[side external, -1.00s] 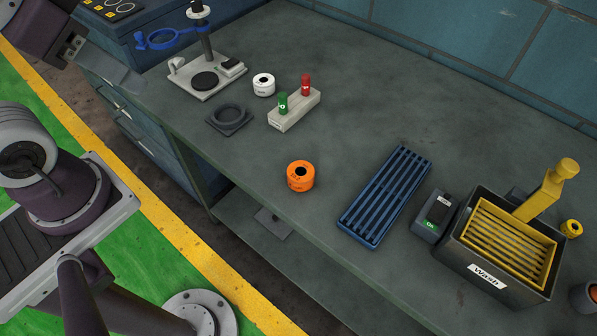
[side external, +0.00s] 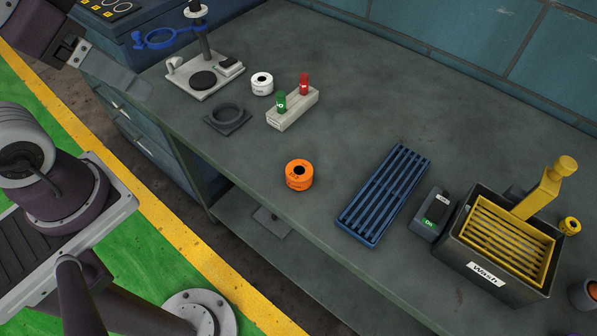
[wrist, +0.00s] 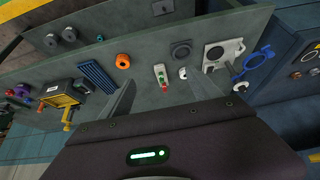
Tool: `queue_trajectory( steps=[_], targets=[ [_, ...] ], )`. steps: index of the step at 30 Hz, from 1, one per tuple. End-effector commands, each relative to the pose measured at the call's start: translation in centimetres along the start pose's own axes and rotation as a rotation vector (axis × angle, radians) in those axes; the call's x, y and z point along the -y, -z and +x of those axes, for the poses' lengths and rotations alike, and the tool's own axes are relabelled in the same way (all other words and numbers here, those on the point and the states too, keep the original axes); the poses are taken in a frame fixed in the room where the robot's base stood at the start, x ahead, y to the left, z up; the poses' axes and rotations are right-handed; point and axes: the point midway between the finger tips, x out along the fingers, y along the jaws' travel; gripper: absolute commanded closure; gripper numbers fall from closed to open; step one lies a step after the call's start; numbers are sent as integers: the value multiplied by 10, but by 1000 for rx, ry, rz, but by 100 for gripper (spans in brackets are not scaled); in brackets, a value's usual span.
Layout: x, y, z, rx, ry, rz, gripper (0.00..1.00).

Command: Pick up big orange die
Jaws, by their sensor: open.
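The big orange die (side external: 299,180) is a short orange ring with a dark centre hole. It sits on the grey workbench near its front edge, left of the blue slotted rack. It also shows in the wrist view (wrist: 122,61), up and left of my fingers. My gripper (wrist: 161,90) is open and empty, with its two grey fingers spread apart. In the side external view it is at the upper left, only partly visible, well away from the die.
A blue slotted rack (side external: 384,196), a switch box (side external: 433,215) and a black Wash tank (side external: 490,272) with a yellow basket stand to the right. Bench around the orange die is clear.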

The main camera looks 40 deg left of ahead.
Motion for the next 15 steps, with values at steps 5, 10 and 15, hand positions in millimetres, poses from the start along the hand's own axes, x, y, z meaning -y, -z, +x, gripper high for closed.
queue_trajectory(
  steps=[5, 10, 15],
  targets=[
    [0, 0, 0, 0, 0, 0, 28],
    [-6, 13, 6, 41, -20, -98, 28],
    [-45, 66, 59, 225, -19, -580, 28]
  ],
)
